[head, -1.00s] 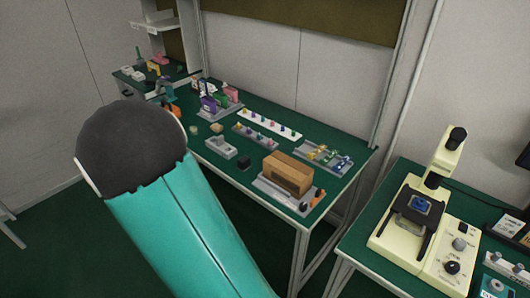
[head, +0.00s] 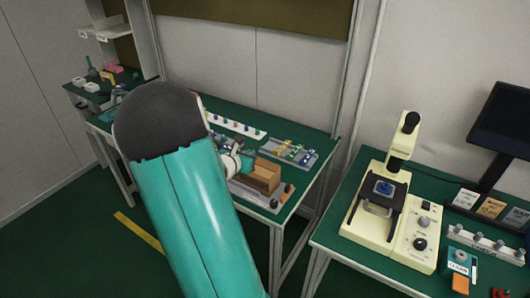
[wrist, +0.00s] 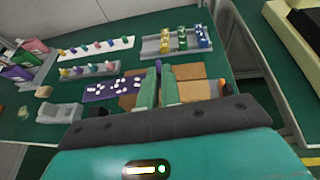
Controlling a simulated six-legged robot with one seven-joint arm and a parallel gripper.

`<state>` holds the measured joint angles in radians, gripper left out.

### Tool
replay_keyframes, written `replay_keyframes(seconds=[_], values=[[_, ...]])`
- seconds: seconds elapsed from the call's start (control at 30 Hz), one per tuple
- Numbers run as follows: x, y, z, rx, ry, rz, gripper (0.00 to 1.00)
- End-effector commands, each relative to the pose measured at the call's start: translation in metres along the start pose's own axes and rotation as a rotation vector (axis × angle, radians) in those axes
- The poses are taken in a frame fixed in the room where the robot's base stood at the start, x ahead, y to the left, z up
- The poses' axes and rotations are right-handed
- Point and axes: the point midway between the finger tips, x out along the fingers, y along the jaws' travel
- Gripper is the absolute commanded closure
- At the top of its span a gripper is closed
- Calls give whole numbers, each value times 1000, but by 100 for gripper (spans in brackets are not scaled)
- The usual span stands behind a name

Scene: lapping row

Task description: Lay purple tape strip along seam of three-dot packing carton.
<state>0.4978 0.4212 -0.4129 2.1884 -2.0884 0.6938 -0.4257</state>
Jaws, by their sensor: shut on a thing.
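The brown packing carton (head: 263,178) sits in a grey tray on the green bench; its top also shows in the wrist view (wrist: 190,88), on both sides of my fingers. I cannot make out its dots, and my fingers cover the middle of its top. My gripper (wrist: 158,85) has two green fingers close together over the carton. A narrow purple piece, which looks like the purple tape strip (wrist: 158,70), shows between and beyond the fingertips. Whether the strip touches the seam is hidden. In the head view my gripper (head: 243,165) is at the carton's left side.
A purple panel with white spots (wrist: 108,90) lies left of the carton. Behind are a rack of coloured bottles (wrist: 175,42) and a white strip of coloured pegs (wrist: 95,47). A grey block (wrist: 60,112) stands at left. A cream microscope (head: 385,205) stands on the right bench.

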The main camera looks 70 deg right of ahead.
Motion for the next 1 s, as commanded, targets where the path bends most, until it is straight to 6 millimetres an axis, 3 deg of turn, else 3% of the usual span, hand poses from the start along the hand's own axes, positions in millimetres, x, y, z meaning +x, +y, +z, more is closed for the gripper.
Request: replay_keyframes(seconds=[0.1,0.27,1.0], values=[[16,-28,11,34,0,-62,100],[25,-46,17,52,0,-99,100],[43,-47,-24,53,1,-103,100]])
